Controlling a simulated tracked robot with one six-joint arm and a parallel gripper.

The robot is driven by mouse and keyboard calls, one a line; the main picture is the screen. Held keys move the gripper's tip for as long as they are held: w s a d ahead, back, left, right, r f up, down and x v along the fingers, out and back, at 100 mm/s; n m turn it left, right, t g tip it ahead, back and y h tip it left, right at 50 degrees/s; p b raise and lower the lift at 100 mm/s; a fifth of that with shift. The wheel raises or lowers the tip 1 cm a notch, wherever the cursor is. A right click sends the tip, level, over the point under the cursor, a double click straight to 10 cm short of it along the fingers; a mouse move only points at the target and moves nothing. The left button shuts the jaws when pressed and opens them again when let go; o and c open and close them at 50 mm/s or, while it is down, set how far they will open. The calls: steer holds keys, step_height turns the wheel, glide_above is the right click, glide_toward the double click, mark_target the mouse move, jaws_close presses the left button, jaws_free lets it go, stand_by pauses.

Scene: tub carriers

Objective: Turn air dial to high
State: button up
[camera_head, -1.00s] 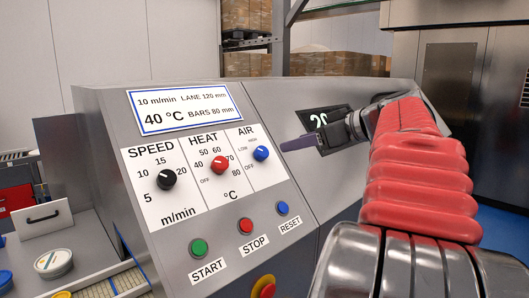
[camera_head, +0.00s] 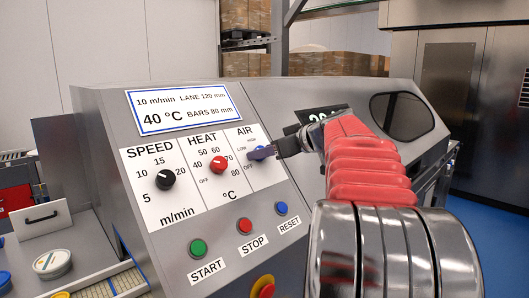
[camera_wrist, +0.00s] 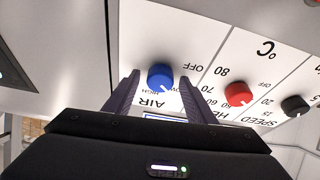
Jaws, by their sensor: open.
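The blue AIR dial (camera_head: 261,149) is on the right of the white control panel, with OFF, LOW and HIGH printed around it. My gripper (camera_head: 256,154) is at the dial in the head view, its finger covering much of it. In the wrist view the blue dial (camera_wrist: 159,74) lies between the two dark fingers of my open gripper (camera_wrist: 160,78), nearer the left finger. Its white pointer faces the LOW side. Whether a finger touches the dial I cannot tell.
The black SPEED dial (camera_head: 165,179) and red HEAT dial (camera_head: 219,165) are to the left. Below are the green START (camera_head: 198,247), red STOP (camera_head: 245,226) and blue RESET (camera_head: 281,208) buttons. A yellow-and-red stop knob (camera_head: 264,288) is lower down.

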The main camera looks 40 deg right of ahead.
steer(key=shift+w, duration=0.15)
steer(key=c, duration=1)
